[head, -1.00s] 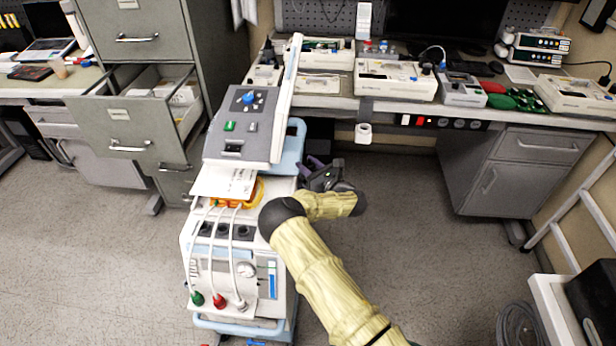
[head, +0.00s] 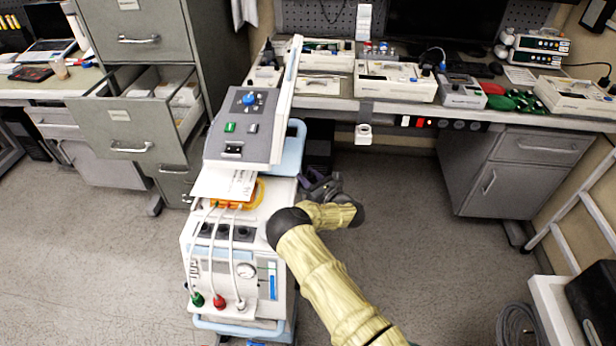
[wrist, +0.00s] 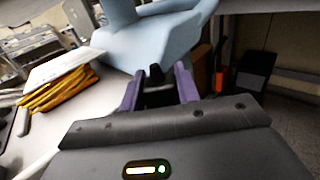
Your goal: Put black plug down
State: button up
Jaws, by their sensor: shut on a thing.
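My gripper (head: 316,185) is beside the right side of the medical cart (head: 215,260), near its light blue handle (head: 291,150). In the wrist view my gripper (wrist: 160,78) shows two purple fingers close together, with a dark thing, likely the black plug (wrist: 158,97), between them. The thing's full shape is hidden by the fingers and the gripper body. In the head view the plug cannot be made out against the dark gripper.
The cart has a tilted control panel (head: 238,128), a white card (head: 226,184) and white cables with green, red and white ends. A workbench (head: 400,108) with several devices stands behind. An open drawer cabinet (head: 130,120) is at left.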

jog(key=shift+f, duration=0.15)
jog(key=o, duration=1.1)
jog(key=shift+r, duration=0.2)
jog(key=v, duration=1.2)
jog(key=shift+d, duration=0.1)
